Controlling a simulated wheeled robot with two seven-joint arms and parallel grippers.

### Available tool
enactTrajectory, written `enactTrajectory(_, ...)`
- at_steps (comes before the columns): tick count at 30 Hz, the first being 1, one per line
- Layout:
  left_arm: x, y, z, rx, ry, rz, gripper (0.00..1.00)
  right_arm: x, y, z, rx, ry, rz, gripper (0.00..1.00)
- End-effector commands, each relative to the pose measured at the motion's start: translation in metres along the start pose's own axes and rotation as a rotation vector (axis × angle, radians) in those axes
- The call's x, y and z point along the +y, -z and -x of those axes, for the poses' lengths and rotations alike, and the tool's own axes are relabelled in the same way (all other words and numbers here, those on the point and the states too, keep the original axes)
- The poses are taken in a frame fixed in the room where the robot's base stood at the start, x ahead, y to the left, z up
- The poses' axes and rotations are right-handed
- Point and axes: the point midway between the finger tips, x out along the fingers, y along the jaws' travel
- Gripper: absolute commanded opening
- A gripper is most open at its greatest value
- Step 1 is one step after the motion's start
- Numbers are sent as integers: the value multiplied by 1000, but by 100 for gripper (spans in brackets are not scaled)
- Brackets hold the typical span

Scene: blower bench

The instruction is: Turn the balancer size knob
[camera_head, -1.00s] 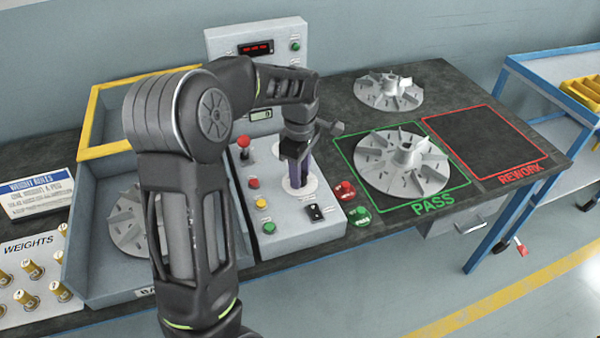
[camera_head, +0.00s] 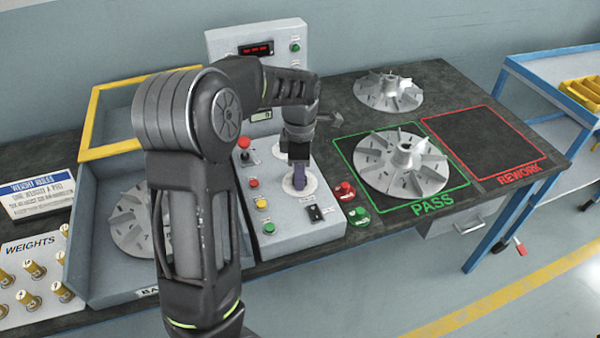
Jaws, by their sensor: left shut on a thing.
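The balancer's sloped control panel (camera_head: 283,233) stands in the middle of the bench. A white round dial plate (camera_head: 312,188) lies on it. My left gripper (camera_head: 299,180) points down over this plate, with its purple-grey fingertips at the plate's middle. It is shut on the size knob, which the fingers and wrist hide. The knob's angle cannot be read. The upright display box (camera_head: 270,38) behind shows red characters (camera_head: 257,49), too small to read surely. My right gripper is not in view.
A red-topped lever (camera_head: 243,143), small buttons and a black switch (camera_head: 314,212) sit close around the gripper. Red (camera_head: 344,191) and green (camera_head: 359,215) buttons are at the right. An impeller (camera_head: 403,163) lies on the PASS area. The REWORK area (camera_head: 485,145) is empty.

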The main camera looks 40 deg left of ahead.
Motion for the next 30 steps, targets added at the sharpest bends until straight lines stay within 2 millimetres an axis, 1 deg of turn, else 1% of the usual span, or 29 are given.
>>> enactTrajectory(4, 1, 0, 1, -2, -3, 3, 0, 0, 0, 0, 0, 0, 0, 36)
enactTrajectory(5, 1, 0, 1, -2, -3, 3, 36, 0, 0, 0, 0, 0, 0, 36)
enactTrajectory(12, 0, 0, 0, -1, -1, 1, 55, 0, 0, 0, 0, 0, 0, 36)
enactTrajectory(19, 0, 0, 0, -1, -1, 0, 55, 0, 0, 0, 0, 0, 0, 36)
enactTrajectory(23, 1, 0, 6, -1, -2, 0, 55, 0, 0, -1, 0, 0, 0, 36)
enactTrajectory(26, 1, -1, 16, -2, -4, -1, 55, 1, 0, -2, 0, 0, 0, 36)
enactTrajectory(30, 2, -1, 39, -3, -5, 0, 55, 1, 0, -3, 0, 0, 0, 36)
